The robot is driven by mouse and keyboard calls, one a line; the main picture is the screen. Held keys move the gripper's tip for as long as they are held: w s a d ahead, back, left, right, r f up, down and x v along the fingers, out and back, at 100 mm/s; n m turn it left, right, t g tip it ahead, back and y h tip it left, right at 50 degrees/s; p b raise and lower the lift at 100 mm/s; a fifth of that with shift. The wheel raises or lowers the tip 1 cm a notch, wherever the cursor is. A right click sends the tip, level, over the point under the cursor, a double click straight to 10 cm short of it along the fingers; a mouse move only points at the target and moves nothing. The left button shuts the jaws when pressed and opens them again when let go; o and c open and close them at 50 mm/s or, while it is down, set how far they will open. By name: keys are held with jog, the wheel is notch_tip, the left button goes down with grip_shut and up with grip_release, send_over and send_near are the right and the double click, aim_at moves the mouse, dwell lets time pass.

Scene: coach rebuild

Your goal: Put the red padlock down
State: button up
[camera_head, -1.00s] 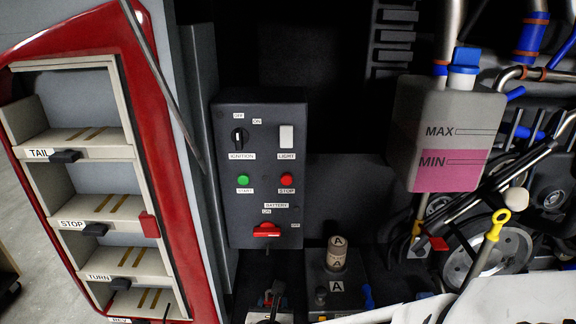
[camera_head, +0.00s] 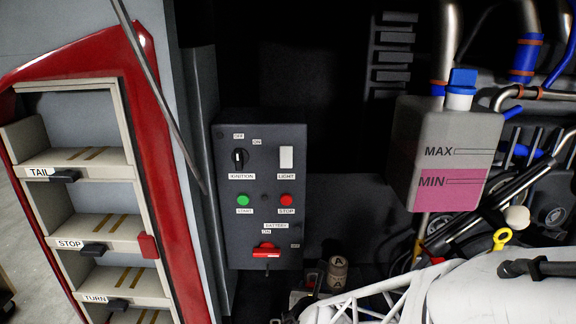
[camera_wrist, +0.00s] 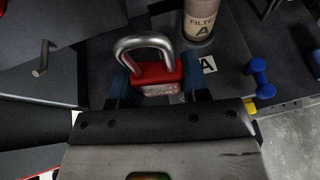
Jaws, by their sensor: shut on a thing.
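The red padlock (camera_wrist: 157,74) with its silver shackle (camera_wrist: 145,43) shows in the wrist view. My gripper (camera_wrist: 156,86) is shut on its red body, with a blue-grey fingertip on each side. The shackle points away from the gripper, towards the top of the picture. A dark panel lies behind the padlock. I cannot tell whether the padlock touches any surface. In the head view my white arm covers the lower right, and I cannot make out the padlock clearly there.
A filter can (camera_wrist: 202,18) stands beyond the padlock, near an "A" label (camera_wrist: 209,65) and a blue part (camera_wrist: 259,78). A metal hook (camera_wrist: 42,58) juts out at left. In the head view are a switch box (camera_head: 262,190), a reservoir (camera_head: 445,150) and a labelled shelf (camera_head: 90,160).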

jog(key=w+d+r, duration=0.1)
jog(key=w+d, duration=0.3)
jog(key=d, duration=0.4)
jog(key=w+d+r, duration=0.3)
jog(key=w+r, duration=0.7)
jog(key=r, duration=0.4)
jog(key=w+d+r+n+y, duration=0.1)
jog(key=w+d+r, duration=0.3)
jog(key=w+r, duration=0.6)
jog(key=w+d+r, duration=0.4)
jog(key=w+r, duration=0.7)
jog(key=r, duration=0.9)
jog(key=shift+n+y, duration=0.3)
jog(key=shift+y, duration=0.1)
